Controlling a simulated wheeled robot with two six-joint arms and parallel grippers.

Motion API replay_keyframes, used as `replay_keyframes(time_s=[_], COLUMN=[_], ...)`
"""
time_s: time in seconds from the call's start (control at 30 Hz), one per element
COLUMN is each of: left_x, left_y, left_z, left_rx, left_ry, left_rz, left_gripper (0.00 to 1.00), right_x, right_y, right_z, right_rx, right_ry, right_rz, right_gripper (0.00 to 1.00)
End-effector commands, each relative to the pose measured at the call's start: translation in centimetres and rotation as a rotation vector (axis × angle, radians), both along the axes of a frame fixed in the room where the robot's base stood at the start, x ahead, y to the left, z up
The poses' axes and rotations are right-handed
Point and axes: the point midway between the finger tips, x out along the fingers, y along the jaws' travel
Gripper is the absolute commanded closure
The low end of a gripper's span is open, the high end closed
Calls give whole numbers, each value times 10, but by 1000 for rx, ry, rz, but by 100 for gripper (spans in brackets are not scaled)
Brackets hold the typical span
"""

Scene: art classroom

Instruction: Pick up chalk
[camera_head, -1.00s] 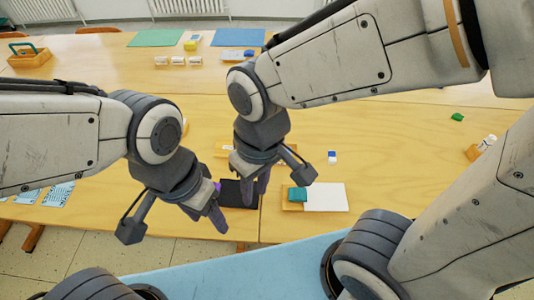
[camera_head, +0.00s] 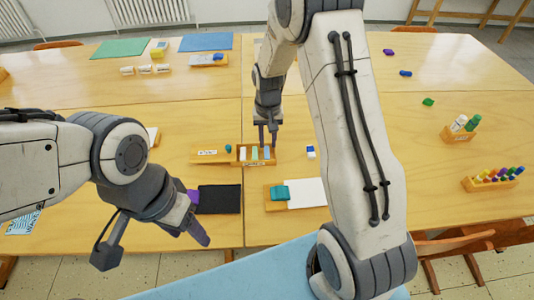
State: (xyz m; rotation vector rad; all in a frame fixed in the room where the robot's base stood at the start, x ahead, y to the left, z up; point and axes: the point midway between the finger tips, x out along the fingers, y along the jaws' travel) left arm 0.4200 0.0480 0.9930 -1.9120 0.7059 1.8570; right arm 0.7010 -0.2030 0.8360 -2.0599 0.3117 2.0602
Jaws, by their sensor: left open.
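A wooden chalk box (camera_head: 241,162) stands at the table's middle. Upright chalk sticks show in it: a white one (camera_head: 243,154), a greenish one (camera_head: 254,154) and a bluish one (camera_head: 266,153). My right gripper (camera_head: 267,143) points down at the box's right part, its fingertips close to the sticks. Its two fingers show a narrow gap, but whether they hold chalk is too small to tell. My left gripper (camera_head: 152,243) is open and empty over the table's front edge, left of the black board (camera_head: 220,199) and away from the chalk.
A wooden tray (camera_head: 275,204) with a teal block (camera_head: 280,192) and white sheet (camera_head: 307,193) lies in front of the box. A small blue-and-white eraser (camera_head: 311,152) lies right of it. Marker holders (camera_head: 490,184) stand far right. The table's middle back is fairly clear.

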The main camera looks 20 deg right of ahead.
Motion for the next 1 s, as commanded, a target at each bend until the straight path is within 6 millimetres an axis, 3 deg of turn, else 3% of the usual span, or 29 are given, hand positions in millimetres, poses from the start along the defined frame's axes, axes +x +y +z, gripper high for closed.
replay_keyframes(time_s=[0.17,0.43,0.73,0.8,1.0], left_x=[0,0,0,0,0], left_y=[0,0,0,0,0], left_z=[2,6,6,6,6], left_rx=[0,0,0,0,0], left_ry=[0,0,0,0,0], left_rz=[0,0,0,0,0], left_gripper=[41,41,41,41,41], right_x=[0,2,2,2,2], right_y=[1,2,2,2,2], right_z=[-14,-52,-57,-57,-56], right_rx=[0,1,0,0,0], right_ry=[3,2,0,0,0], right_rz=[2,2,2,2,2], right_gripper=[70,70,70,97,100])
